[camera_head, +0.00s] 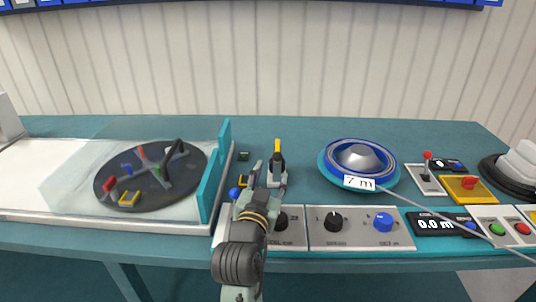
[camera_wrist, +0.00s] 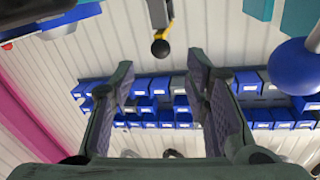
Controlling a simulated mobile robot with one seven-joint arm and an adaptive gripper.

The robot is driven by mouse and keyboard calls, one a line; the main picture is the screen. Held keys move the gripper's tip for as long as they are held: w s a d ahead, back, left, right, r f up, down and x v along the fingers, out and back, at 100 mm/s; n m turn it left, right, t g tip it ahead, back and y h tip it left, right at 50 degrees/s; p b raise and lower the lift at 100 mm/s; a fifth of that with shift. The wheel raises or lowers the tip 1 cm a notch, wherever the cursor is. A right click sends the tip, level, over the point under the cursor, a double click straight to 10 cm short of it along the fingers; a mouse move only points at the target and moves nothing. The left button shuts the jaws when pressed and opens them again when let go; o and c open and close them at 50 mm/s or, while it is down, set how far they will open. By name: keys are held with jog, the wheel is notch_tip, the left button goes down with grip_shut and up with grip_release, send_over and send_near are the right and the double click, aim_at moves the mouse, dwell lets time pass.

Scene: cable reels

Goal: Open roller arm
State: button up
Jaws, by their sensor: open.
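My gripper (camera_head: 266,178) is over the bench just behind the grey control panel. In the wrist view my gripper (camera_wrist: 158,75) is open, with two dark fingers apart and nothing between them. A yellow and black upright piece (camera_head: 277,150) stands at the fingertips in the head view; my gripper hides its lower part. In the wrist view a black ball on a yellow lever (camera_wrist: 161,46) hangs from a grey bracket, above the finger gap and apart from the fingers. I cannot tell for certain which piece is the roller arm.
A blue ball (camera_wrist: 298,66) is close by, right of the fingers in the wrist view. A turntable (camera_head: 150,178) lies left behind a teal panel (camera_head: 214,175). A blue cable reel (camera_head: 359,160) lies right, its cable running forward. Shelved blue bins (camera_wrist: 180,103) line the wall.

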aim_at(276, 159)
jog(key=w, duration=0.3)
jog(key=w+d+p, duration=0.1)
jog(key=w, duration=0.2)
jog(key=w+p, duration=0.1)
jog(key=w, duration=0.2)
jog(key=shift+d, duration=0.4)
grip_shut()
